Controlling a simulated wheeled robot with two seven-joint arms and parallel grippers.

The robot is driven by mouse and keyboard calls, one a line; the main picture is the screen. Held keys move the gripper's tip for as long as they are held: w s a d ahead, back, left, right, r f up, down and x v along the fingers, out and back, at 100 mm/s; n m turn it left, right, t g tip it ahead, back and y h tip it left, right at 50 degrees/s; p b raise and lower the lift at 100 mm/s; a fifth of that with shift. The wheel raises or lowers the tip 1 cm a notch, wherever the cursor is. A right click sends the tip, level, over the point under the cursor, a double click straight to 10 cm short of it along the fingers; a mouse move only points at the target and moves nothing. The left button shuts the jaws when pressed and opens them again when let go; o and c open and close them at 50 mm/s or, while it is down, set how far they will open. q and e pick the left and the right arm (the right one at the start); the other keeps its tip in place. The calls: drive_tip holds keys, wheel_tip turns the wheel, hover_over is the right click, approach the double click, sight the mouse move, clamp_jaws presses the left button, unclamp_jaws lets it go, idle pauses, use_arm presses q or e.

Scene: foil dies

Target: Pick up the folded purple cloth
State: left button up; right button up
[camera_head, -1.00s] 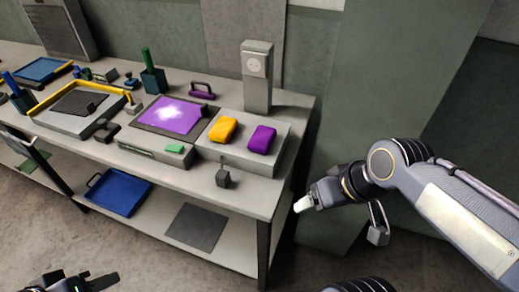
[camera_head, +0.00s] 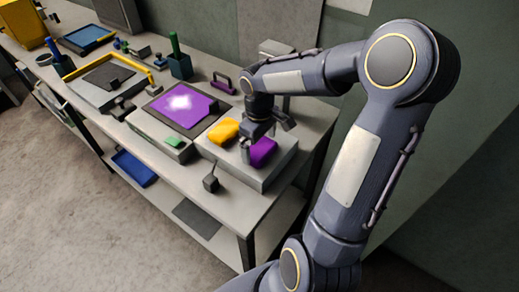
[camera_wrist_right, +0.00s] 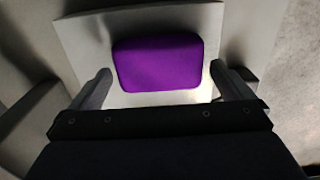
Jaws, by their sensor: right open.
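The folded purple cloth (camera_head: 263,152) lies on a raised grey block (camera_head: 244,173) at the right end of the bench, beside a folded yellow cloth (camera_head: 223,131). My right gripper (camera_head: 257,135) is over the block at the purple cloth and hides part of it. In the right wrist view the purple cloth (camera_wrist_right: 158,62) lies flat just beyond the fingertips, between the lines of the two open fingers (camera_wrist_right: 162,82). Nothing is held between them. My left gripper is out of view.
A tray with a purple, white-dusted sheet (camera_head: 183,103) and a green block (camera_head: 174,141) are left of the grey block. A purple handled tool (camera_head: 222,84) lies behind. A small dark-grey weight (camera_head: 211,183) stands in front. My right arm crosses the bench's right end.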

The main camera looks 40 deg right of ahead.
wheel_tip(320, 180, down, 2)
drive_tip(key=shift+d+f, duration=0.1)
drive_tip(key=c, duration=0.7)
